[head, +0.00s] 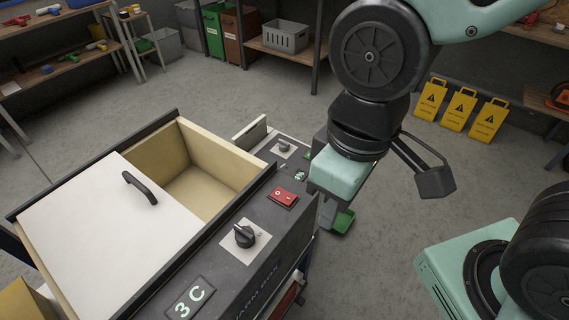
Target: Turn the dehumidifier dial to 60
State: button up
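A dark-topped box in front of me carries a black dial (244,236) on a pale plate, a red rocker switch (284,197) and a display (190,303) reading "3C". The front lettering is partly legible and seems to end in "ARM BOX". Beyond it, a second unit has a small dial (283,145) on a light plate and a small green display (300,175). I cannot read either dial's setting or a dehumidifier label. My gripper (330,195) hangs right of both panels, apart from the near dial. Its fingers are mostly hidden behind the hand.
The near box has a half-open white lid (85,225) with a black handle. A green object (343,220) is low behind my gripper. Yellow warning signs (458,108) stand at the back right. Shelves and bins line the back. The grey floor between is clear.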

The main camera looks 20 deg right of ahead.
aim_at(283, 146)
jog(key=i+l+u, duration=0.25)
jog(key=l+u, duration=0.2)
jog(key=l, duration=0.2)
jog(key=i+l+u, duration=0.25)
jog(key=l+u, duration=0.25)
jog(key=l, duration=0.2)
jog(key=k, duration=0.05)
